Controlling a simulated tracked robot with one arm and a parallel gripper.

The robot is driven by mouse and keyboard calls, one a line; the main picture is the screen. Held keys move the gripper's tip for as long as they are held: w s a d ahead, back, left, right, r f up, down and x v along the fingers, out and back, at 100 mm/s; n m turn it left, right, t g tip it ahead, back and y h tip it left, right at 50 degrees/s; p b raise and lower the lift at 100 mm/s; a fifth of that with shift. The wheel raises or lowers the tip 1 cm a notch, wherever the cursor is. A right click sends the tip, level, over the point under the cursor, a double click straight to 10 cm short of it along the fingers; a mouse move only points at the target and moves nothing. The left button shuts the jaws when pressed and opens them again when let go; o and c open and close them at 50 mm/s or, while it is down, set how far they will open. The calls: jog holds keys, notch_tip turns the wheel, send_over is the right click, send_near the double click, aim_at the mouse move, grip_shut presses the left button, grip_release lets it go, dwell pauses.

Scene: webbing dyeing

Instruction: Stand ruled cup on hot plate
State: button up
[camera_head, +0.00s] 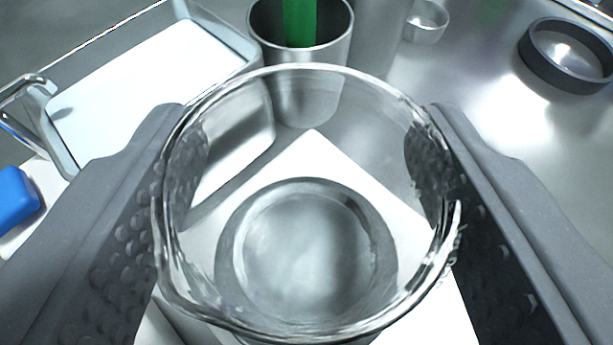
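The ruled cup, a clear glass beaker (307,333), fills the middle of the view, seen from above through its open mouth. It looks upright and empty. My gripper (308,185) has one dark, dimpled finger on each side of the cup, and both pads press against its wall. Faint marks show at the cup's right side. A white square-cornered surface (318,150) lies below the cup and may be the hot plate. I cannot tell whether the cup's base touches it or hangs above it.
A white-bottomed tray (140,85) with a clear rim lies at upper left. A metal cup (335,50) holding a green strip stands just beyond the beaker. A small metal cup (427,25), a dark ring (565,55) and a blue object (14,198) lie around.

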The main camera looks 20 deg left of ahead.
jog(key=shift+f, duration=0.1)
jog(key=o, duration=1.1)
jog(key=shift+c, duration=0.2)
jog(key=shift+s, duration=0.1)
jog(key=v, duration=1.2)
jog(key=shift+p, duration=0.3)
jog(key=shift+r, duration=0.25)
